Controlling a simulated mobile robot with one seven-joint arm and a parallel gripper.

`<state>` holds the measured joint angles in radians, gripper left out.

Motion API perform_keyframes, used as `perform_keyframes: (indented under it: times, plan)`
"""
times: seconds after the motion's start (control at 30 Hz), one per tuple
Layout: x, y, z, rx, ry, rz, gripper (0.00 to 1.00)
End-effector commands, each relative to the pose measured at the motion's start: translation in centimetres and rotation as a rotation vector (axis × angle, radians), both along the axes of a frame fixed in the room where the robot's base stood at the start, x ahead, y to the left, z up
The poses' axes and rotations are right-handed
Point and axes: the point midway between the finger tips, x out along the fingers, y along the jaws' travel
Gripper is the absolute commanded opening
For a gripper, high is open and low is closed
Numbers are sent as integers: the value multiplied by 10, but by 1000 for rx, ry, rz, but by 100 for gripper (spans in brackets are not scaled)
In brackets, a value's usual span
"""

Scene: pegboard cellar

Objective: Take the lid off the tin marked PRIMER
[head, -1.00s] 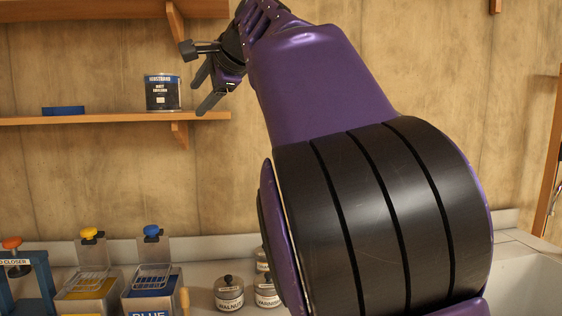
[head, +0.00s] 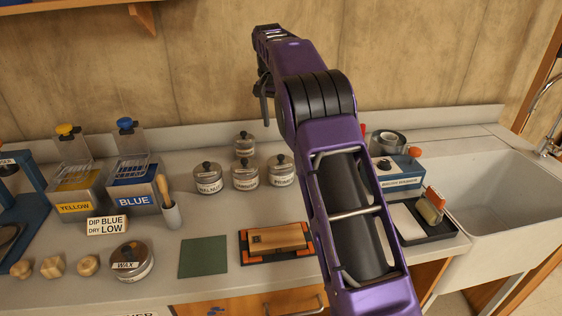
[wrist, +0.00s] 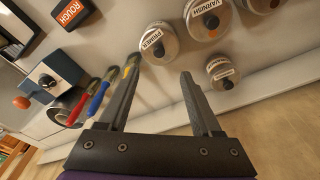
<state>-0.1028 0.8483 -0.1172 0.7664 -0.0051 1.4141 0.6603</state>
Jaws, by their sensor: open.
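The tin marked PRIMER (head: 281,171) is a squat metal tin with a lid and dark knob. It stands at the right of the front row of tins on the worktop. In the wrist view the PRIMER tin (wrist: 159,43) lies just beyond the gap between my fingertips, its lid on. My gripper (wrist: 160,68) is open and empty, apart from the tin. In the head view only a dark finger of my gripper (head: 264,97) shows clearly beside the purple arm, above the back of the worktop.
Similar tins stand close by: one marked WALNUT (head: 208,178), a middle one (head: 245,176) and one behind (head: 244,145). Red and blue handled tools (wrist: 98,97) lie near my left finger in the wrist view. A sink (head: 480,190) is at the right.

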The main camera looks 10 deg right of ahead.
Motion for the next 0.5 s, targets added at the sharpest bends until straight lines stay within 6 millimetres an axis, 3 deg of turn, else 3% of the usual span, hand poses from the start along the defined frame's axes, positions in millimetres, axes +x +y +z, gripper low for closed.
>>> perform_keyframes:
  times: [0.23, 0.5]
  plan:
    - [6, -5, -51, 1, 2, -2, 66]
    - [9, -7, -71, 1, -3, -2, 66]
